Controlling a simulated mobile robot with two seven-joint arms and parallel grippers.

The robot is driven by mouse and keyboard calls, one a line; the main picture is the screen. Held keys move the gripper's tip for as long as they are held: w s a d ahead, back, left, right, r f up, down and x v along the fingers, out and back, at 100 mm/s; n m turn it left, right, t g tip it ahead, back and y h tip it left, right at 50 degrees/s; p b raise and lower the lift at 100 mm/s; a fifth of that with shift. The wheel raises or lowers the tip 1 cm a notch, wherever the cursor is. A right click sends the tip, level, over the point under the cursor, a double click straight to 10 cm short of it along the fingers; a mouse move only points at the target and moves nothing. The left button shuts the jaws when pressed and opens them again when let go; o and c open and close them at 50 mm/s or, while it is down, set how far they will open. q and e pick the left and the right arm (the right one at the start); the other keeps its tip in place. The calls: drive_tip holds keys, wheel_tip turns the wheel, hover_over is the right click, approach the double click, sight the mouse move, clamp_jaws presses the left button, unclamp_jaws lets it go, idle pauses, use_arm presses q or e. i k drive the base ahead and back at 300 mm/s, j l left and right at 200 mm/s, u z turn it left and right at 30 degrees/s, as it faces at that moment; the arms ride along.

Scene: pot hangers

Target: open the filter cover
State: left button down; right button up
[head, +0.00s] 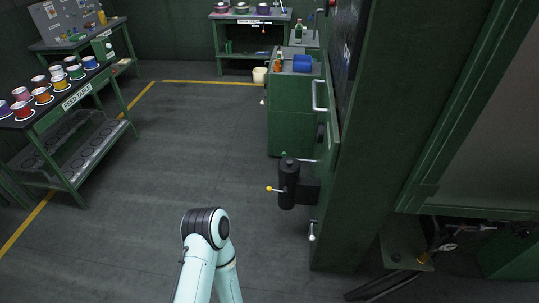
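A black upright cylinder (288,183) is mounted on the side of the green cabinet wall, right of centre in the head view. It looks like the filter housing, though I cannot be sure. A small lever with a yellow knob (270,188) sticks out from its left side. I cannot make out a separate cover or tell whether one is open. One of my arms rises from the bottom edge and bends left of the cylinder, apart from it. Neither of my grippers shows.
The tall green cabinet (385,140) blocks the right side. A metal handle (319,95) and a white-knobbed lever (311,236) stick out from it. A green counter (292,115) stands behind. The floor (190,140) between is clear.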

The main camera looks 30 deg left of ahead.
sight(289, 167)
drive_tip(key=k+j+u, duration=0.1)
drive_tip(key=u, duration=0.6)
